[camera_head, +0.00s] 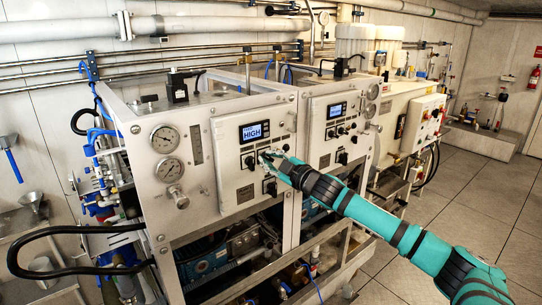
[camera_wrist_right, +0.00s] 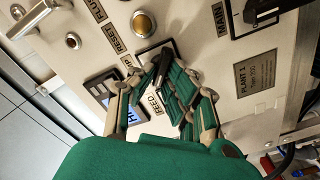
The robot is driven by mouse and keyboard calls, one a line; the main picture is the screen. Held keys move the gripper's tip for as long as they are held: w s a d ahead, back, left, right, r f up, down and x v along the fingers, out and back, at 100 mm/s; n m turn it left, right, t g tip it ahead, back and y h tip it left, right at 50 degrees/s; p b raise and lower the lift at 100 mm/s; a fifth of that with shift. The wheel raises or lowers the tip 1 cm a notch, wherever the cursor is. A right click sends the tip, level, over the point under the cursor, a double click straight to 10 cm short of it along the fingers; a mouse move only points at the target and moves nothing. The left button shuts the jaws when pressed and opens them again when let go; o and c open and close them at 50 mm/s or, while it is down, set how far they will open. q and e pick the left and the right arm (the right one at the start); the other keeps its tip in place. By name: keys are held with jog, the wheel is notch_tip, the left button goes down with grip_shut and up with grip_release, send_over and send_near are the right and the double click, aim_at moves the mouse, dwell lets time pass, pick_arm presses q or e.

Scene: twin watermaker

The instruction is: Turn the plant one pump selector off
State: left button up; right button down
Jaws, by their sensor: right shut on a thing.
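The plant one control panel (camera_head: 232,190) is a white plate on the left grey cabinet. It carries a lit display (camera_head: 254,131) reading HIGH and several black selectors. My right gripper (camera_head: 268,157) is at a selector right of centre on this panel. In the right wrist view, my right gripper (camera_wrist_right: 165,68) is shut on a black selector knob (camera_wrist_right: 163,62) beside the FEED label (camera_wrist_right: 155,103). The fingers partly hide the knob, so its exact setting cannot be told. Another black selector (camera_wrist_right: 262,12), by the MAIN label, is untouched. A plate (camera_wrist_right: 256,76) reads PLANT 1. My left gripper is not in view.
A lower black selector (camera_head: 270,187) sits just under the gripper. Two round gauges (camera_head: 165,139) are at the left of the cabinet. A second panel with a display (camera_head: 336,110) stands to the right. Tiled floor (camera_head: 480,215) is open at right.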

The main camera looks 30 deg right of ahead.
jog(key=shift+n, duration=1.1)
jog(key=shift+f+p, duration=0.1)
jog(key=shift+p, duration=0.2)
jog(key=c, duration=1.4)
grip_release()
jog(key=shift+o, duration=0.2)
jog(key=shift+s+f, duration=0.1)
jog(key=shift+s, duration=0.55)
jog(key=s, duration=1)
jog(key=shift+s+d, duration=0.4)
